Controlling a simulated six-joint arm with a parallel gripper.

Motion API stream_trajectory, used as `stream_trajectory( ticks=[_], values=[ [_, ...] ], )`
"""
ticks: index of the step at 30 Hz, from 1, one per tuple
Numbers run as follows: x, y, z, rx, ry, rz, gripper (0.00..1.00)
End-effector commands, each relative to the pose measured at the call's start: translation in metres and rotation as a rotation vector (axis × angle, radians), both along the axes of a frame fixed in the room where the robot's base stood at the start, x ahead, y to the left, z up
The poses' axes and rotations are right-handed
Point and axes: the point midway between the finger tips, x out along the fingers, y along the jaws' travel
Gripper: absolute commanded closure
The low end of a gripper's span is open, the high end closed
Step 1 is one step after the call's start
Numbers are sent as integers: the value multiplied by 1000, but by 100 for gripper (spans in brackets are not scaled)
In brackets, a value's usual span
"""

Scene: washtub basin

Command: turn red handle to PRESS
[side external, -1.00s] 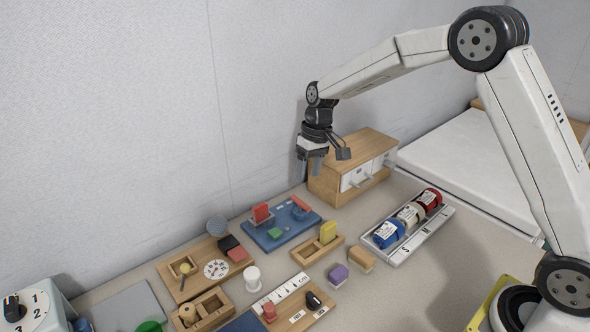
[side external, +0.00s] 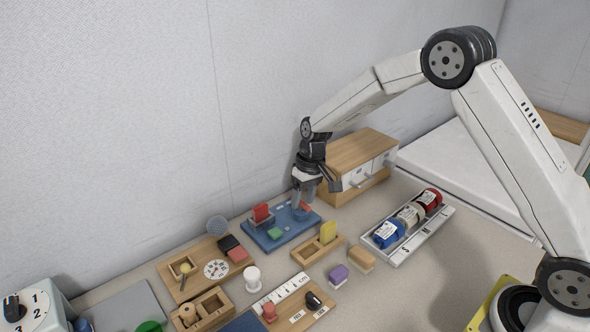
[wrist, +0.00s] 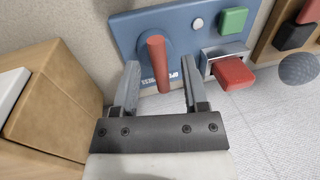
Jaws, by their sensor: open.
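The red handle (wrist: 158,62) is a bar on a round blue base on the blue board (wrist: 122,28). In the wrist view it lies between the two fingers of my gripper (wrist: 160,82), pointing toward the gripper body. My gripper is open, with a gap between each finger and the handle. White lettering on the board is partly hidden by the handle and a finger; "PRESS" can be partly made out. In the side view my gripper (side external: 310,198) is low over the right end of the blue board (side external: 270,240), with the handle (side external: 303,207) partly behind it.
The board also bears a red block (wrist: 233,73) on a metal bracket, a green block (wrist: 232,20) and a white button (wrist: 197,24). A wooden drawer box (wrist: 50,100) stands close beside my gripper. A wooden holder with a yellow block (side external: 328,232) is in front of the board.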

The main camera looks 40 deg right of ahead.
Motion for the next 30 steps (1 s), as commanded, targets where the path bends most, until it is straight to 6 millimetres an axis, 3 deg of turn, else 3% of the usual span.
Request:
stream_trajectory(
  ticks=[4, 9, 10, 22, 30],
  values=[
    [0, 0, 0, 0, 0, 0, 43],
    [0, 0, 0, 0, 0, 0, 97],
    [0, 0, 0, 0, 0, 0, 100],
    [0, 0, 1, 0, 1, -25, 100],
    [-1, 1, 1, 0, 1, -136, 100]
  ],
)
